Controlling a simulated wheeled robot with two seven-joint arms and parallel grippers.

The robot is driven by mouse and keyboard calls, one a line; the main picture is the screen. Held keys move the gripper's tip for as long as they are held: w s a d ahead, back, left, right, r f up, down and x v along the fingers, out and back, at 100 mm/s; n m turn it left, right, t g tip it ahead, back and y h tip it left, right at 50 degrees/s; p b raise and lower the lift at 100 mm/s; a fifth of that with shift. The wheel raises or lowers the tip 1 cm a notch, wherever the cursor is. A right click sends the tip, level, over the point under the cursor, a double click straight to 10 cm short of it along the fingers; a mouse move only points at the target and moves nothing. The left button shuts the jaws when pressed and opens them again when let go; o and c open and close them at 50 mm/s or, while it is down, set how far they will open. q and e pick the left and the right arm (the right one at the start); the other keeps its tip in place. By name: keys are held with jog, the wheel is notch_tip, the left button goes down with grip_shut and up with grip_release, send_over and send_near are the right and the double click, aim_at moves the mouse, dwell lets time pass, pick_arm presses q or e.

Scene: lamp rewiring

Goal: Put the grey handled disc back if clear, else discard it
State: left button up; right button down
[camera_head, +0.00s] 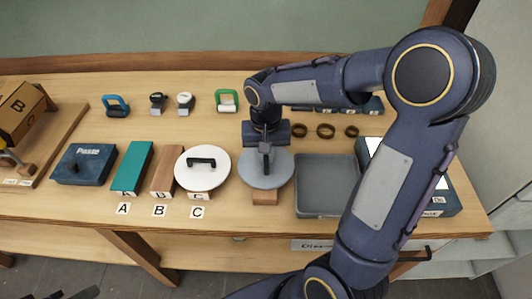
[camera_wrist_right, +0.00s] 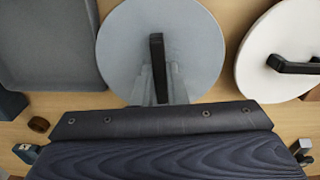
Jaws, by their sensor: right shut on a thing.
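The grey disc (camera_head: 257,180) with a black upright handle is above a small wooden block (camera_head: 264,198), right of the white disc. I cannot tell whether it rests on the block or hangs just over it. My right gripper (camera_head: 265,149) comes down from above and is shut on the handle. The wrist view shows the grey disc (camera_wrist_right: 125,45) and its black handle (camera_wrist_right: 157,55) between the fingers. The disc hides what is under it. My left gripper is not in view.
An empty grey tray (camera_head: 327,175) stands to the right. A dark blue box (camera_head: 437,202) is beyond it, partly behind my arm. Rings and clamps stand at the back.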

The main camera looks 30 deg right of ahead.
jog(key=shift+f, duration=0.2)
jog(key=c, duration=0.9)
grip_release()
jog(key=shift+r, duration=0.1)
jog(key=shift+r+p, duration=3.15)
jog(key=shift+r, duration=0.8)
